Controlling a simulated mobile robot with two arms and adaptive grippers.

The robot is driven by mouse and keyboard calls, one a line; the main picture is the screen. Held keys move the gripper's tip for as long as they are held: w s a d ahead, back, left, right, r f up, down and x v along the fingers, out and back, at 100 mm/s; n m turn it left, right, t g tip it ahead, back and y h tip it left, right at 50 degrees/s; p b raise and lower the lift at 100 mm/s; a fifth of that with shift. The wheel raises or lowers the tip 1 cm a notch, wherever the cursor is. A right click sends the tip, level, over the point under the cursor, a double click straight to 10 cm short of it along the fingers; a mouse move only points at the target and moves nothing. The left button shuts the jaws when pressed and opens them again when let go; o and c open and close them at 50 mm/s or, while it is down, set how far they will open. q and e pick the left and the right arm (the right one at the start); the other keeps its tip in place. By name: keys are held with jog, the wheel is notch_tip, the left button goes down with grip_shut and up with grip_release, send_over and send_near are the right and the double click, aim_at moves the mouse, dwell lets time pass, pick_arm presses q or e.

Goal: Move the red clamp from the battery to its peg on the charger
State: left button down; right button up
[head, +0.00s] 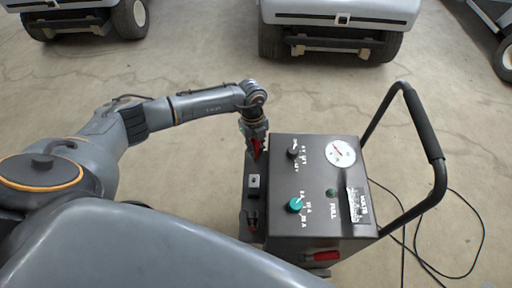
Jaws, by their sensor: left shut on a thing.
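The dark charger (318,225) stands on the floor right of centre, with a gauge, knobs and a black push handle. My left gripper (256,142) points down at the charger's far left corner. It is shut on the red clamp (257,149), of which only a small red part shows between the fingers. I cannot tell whether the clamp touches a peg; the peg is not clearly visible. A dark clamp-like part (252,217) sits on the charger's left side. No battery can be made out. My right gripper is out of view.
The charger's push handle (424,125) rises on the right, with a black cable (481,235) on the floor beyond it. A red part (325,256) is on the charger's near face. White carts (340,12) stand at the back. The concrete floor between is clear.

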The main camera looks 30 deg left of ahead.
aim_at(256, 153)
pick_arm(q)
jog(key=shift+p, duration=0.35)
dwell(0.7)
jog(key=shift+f, duration=0.15)
dwell(0.3)
jog(key=shift+f+b, duration=1.1)
jog(key=shift+f, duration=0.4)
jog(key=c, duration=1.1)
grip_release()
jog(key=shift+c, duration=0.2)
jog(key=shift+r, duration=0.1)
jog(key=r, duration=0.4)
jog(key=a+r, duration=0.1)
jog(key=r, duration=0.6)
jog(key=shift+w+a+r, duration=0.15)
jog(key=shift+w+r, duration=0.25)
